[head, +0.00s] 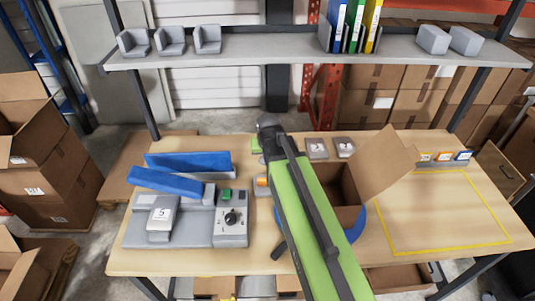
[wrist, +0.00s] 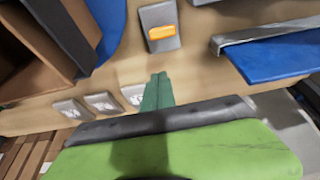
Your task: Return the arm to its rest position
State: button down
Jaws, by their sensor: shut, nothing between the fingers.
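My arm, bright green with dark edges, reaches from the bottom of the head view up over the middle of the table. My gripper shows in the wrist view as dark green fingers (wrist: 157,92), closed together with nothing between them. It is above the wooden table, between a grey plate with an orange part (wrist: 162,32) and a row of small grey tiles (wrist: 103,102). In the head view the arm hides part of the table, and the fingers cannot be made out clearly.
An open cardboard box (head: 385,165) stands right of my arm. A grey dispenser unit (head: 230,227) with a dial and blue panels (head: 188,162) is on the left. A shelf (head: 270,48) spans the back. A yellow outline (head: 445,250) marks bare table at right.

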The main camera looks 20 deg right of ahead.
jog(key=r, duration=0.1)
jog(key=s+r+p, duration=0.1)
jog(key=s, duration=0.1)
jog(key=shift+s+a+r, duration=0.1)
jog(key=shift+a+r, duration=0.15)
jog(key=shift+r, duration=0.15)
jog(key=s+a+f+n+g+b, duration=0.2)
jog(key=s+f+g+b, duration=0.1)
jog(key=s, duration=0.7)
notch_tip(320, 180, down, 2)
jog(key=shift+s+a+g+y, duration=0.25)
jog(key=shift+s+g+y, duration=0.15)
jog(key=shift+g, duration=0.2)
